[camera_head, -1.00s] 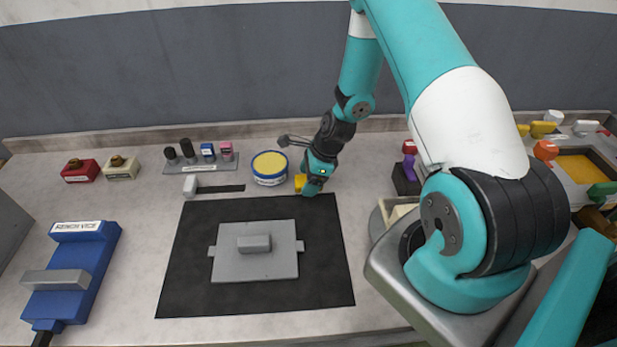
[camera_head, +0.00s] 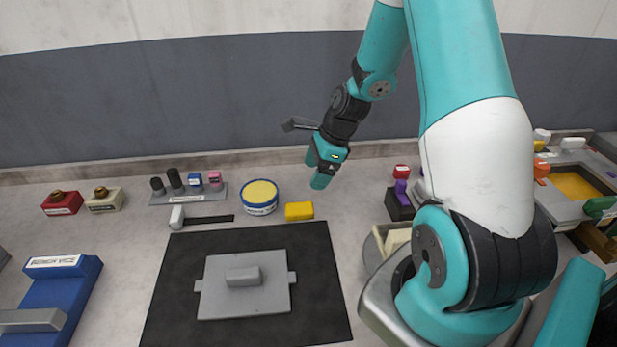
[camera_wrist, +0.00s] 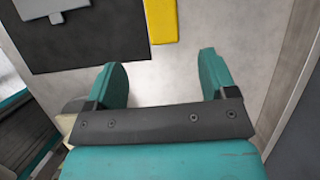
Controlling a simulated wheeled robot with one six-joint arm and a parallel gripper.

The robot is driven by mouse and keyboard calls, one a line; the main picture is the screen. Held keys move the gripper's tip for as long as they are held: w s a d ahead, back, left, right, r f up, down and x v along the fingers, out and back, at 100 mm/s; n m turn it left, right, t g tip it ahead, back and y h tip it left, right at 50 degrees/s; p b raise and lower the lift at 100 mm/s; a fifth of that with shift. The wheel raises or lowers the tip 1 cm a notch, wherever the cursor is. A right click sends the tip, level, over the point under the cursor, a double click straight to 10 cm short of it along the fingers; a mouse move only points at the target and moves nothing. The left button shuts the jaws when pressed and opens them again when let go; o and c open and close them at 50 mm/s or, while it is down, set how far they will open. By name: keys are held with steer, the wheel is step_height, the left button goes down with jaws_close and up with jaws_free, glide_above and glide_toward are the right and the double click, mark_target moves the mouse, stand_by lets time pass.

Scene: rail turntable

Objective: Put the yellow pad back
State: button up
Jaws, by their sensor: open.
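The yellow pad (camera_head: 299,211) is a small yellow block lying on the grey worktop, just beyond the back edge of the black mat and right of a round tin with a yellow top (camera_head: 260,196). It also shows at the top of the wrist view (camera_wrist: 161,20). My gripper (camera_head: 317,172) is raised above the worktop, behind and a little right of the pad. In the wrist view its two teal fingers (camera_wrist: 164,85) are spread apart with nothing between them. The pad is beyond the fingertips, apart from them.
The black mat (camera_head: 165,300) holds a grey plate (camera_head: 215,305) with a block on top. A stamp rack (camera_head: 165,199) stands left of the tin, with red (camera_head: 62,208) and cream (camera_head: 104,205) boxes farther left. A blue bench vice (camera_head: 65,290) is front left. Purple and black items (camera_head: 400,208) stand right.

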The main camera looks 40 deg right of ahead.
steer(key=s+a+r+n+g, duration=0.1)
steer(key=s+a+r+n, duration=0.2)
steer(key=a+r+n, duration=0.5)
steer(key=s+a+r+n, duration=0.3)
steer(key=a+r+n, duration=0.2)
steer(key=a+n, duration=0.4)
steer(key=s+a+r+n, duration=0.2)
steer(key=s+a+n, duration=0.2)
steer(key=s+n, duration=0.2)
steer(key=s+a+r+n+g, duration=0.1)
steer(key=s+a+r+n, duration=0.2)
steer(key=s+a+n, duration=0.2)
steer(key=shift+s+r+n+g+b, duration=0.35)
steer(key=shift+s+n, duration=0.95)
steer(key=shift+n, duration=0.5)
